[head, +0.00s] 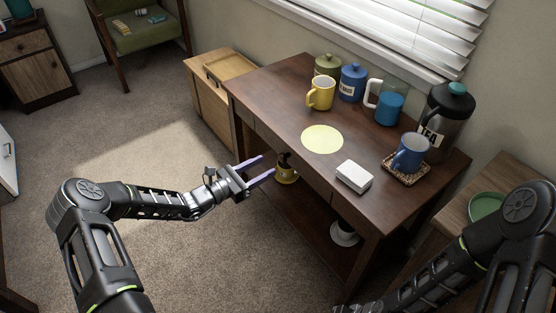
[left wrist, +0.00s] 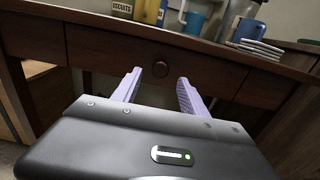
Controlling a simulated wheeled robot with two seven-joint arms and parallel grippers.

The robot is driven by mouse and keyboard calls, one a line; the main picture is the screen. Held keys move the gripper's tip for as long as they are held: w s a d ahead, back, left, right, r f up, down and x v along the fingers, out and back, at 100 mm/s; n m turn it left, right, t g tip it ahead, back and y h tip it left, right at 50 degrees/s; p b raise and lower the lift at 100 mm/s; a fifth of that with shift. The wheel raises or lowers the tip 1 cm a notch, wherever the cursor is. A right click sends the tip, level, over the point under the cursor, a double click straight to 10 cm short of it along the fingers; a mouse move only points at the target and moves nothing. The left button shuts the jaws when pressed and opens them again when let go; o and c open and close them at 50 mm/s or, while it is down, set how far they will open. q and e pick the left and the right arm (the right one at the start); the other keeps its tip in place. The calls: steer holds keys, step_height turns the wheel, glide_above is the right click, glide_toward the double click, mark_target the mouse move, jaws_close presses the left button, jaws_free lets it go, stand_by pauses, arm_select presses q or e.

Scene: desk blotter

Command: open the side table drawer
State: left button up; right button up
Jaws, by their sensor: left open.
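The dark brown side table (head: 285,95) stands below the window. Its drawer front (left wrist: 225,75) looks flush with the frame, so the drawer appears shut. A round dark knob (left wrist: 160,69) sits on the drawer front. My left gripper (head: 267,167) is open in front of the table, its two lilac fingers pointing at the drawer. In the left wrist view the knob shows between the open fingertips (left wrist: 159,77); I cannot tell whether they touch the drawer front.
A lower shelf (head: 310,222) holds items. Carpet (head: 140,165) left of the table is clear.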

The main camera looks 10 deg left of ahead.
mark_target(280, 158)
arm_select(q)
steer(key=x, duration=0.6)
steer(key=shift+w, duration=0.1)
jaws_close()
stand_by(0.4)
stand_by(0.9)
